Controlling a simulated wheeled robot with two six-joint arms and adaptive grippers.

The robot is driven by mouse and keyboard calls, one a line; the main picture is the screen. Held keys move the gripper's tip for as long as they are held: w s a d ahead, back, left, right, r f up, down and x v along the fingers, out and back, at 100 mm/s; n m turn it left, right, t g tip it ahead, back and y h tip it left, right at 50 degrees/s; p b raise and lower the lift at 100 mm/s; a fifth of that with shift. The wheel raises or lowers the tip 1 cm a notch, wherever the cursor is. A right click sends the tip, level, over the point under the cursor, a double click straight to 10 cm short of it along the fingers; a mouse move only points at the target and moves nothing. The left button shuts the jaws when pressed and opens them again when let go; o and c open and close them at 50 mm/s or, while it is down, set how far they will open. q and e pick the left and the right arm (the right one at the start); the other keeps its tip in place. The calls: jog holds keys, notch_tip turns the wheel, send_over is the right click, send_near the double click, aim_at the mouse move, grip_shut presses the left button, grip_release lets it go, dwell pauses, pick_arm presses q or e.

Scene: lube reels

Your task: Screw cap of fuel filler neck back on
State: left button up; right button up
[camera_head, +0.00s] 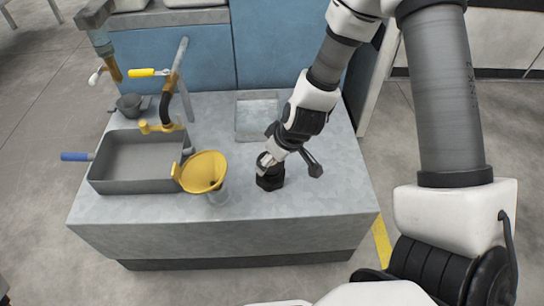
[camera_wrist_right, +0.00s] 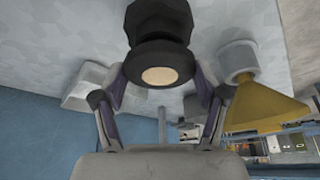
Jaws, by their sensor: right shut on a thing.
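The black fuel filler neck (camera_head: 270,182) stands upright on the grey worktop, right of the yellow funnel. In the right wrist view the dark neck (camera_wrist_right: 160,22) shows at the top centre, with the round black cap (camera_wrist_right: 160,57) at its near end and a tan disc in the cap's middle. The cap lines up with the neck and appears to touch it; how far it is threaded I cannot tell. My right gripper (camera_head: 268,163) reaches down from above, its two fingers on either side of the cap, shut on it. My left gripper is not in view.
A yellow funnel (camera_head: 204,172) in a clear container stands close left of the neck. Further left are a grey basin (camera_head: 112,189) and upright pipes with taps. A shallow grey tray (camera_head: 257,133) lies behind. The worktop's right front (camera_head: 325,200) is clear.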

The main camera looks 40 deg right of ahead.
jog(key=shift+f+p, duration=0.15)
jog(key=shift+p, duration=0.25)
dwell(0.9)
jog(key=shift+f+b, duration=0.4)
jog(key=shift+f, duration=0.2)
dwell(0.6)
jog(key=m+h, duration=0.1)
jog(key=m, duration=0.1)
jog(key=shift+a+f+m+b, duration=0.1)
jog(key=shift+m+b, duration=0.2)
jog(key=shift+b, duration=0.05)
jog(key=m+h, duration=0.1)
jog(key=m, duration=0.1)
jog(key=shift+m, duration=0.3)
